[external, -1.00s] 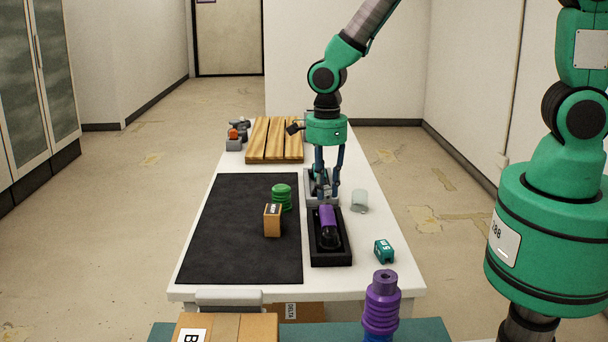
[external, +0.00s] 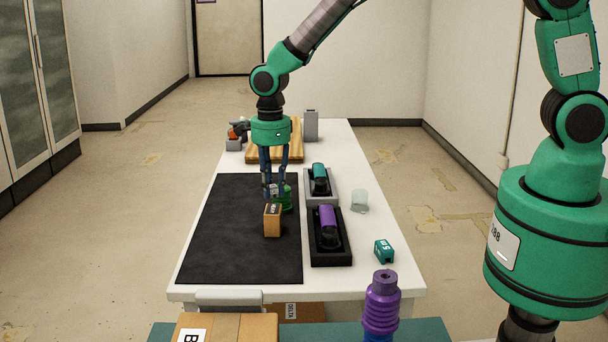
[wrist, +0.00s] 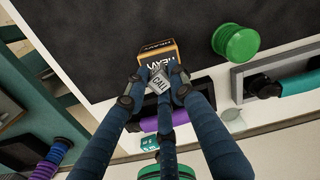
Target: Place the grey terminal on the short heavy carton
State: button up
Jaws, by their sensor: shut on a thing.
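The grey terminal (wrist: 159,81), a small block with a "CALL" label, is between the fingertips of my gripper (wrist: 160,84) in the wrist view. In the external view my gripper (external: 273,190), shut on the terminal, hangs over the black mat. The short orange-brown carton (external: 272,221) stands upright on the mat. Its "HEAVY" label shows in the wrist view (wrist: 155,45). The terminal overlaps the carton's near edge in the wrist view and appears slightly behind and above it in the external view. I cannot tell whether they touch.
A green ribbed piece (external: 286,205) stands close behind the carton. The black tray (external: 331,262) with a purple-and-black item and the grey tray (external: 309,195) with a teal item lie to the right. The front of the black mat (external: 235,260) is bare.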

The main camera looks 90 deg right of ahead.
aim_at(273, 197)
dwell(0.3)
jog(key=shift+f, duration=1.75)
jog(key=shift+f+b, duration=0.15)
jog(key=shift+b, duration=0.15)
jog(key=o, duration=1)
notch_tip(273, 197, up, 12)
jog(key=shift+r+p, duration=0.2)
jog(key=shift+p, duration=0.45)
